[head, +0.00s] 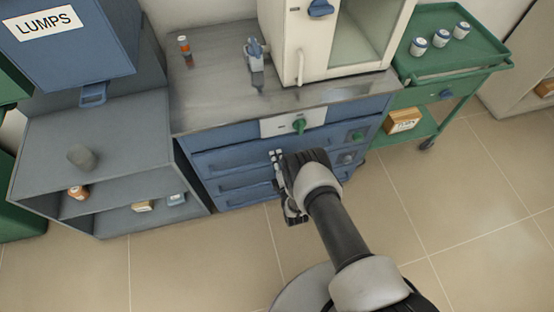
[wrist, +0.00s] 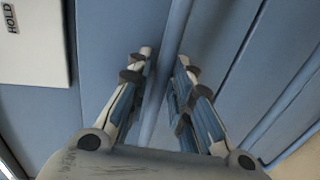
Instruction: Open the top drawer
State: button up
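The blue drawer cabinet (head: 235,165) stands under the grey worktop, with several stacked drawers. The top drawer (head: 225,157) looks closed, and my arm covers part of its front. My gripper (head: 277,156) is in front of the upper drawers. In the wrist view, my gripper (wrist: 165,56) has its two fingers apart, one on each side of a long blue ridge (wrist: 172,40) that looks like a drawer handle rail. Contact between the fingers and the rail cannot be told.
A white panel (head: 275,126) with a green knob (head: 299,125) sits above the drawers. A white furnace (head: 279,50) and a small bottle (head: 184,45) stand on the worktop (head: 215,95). A green cart (head: 478,55) is at right, grey shelves (head: 120,140) at left.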

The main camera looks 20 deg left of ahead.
jog(key=shift+c, duration=0.2)
grip_shut()
jog(key=shift+s, duration=0.1)
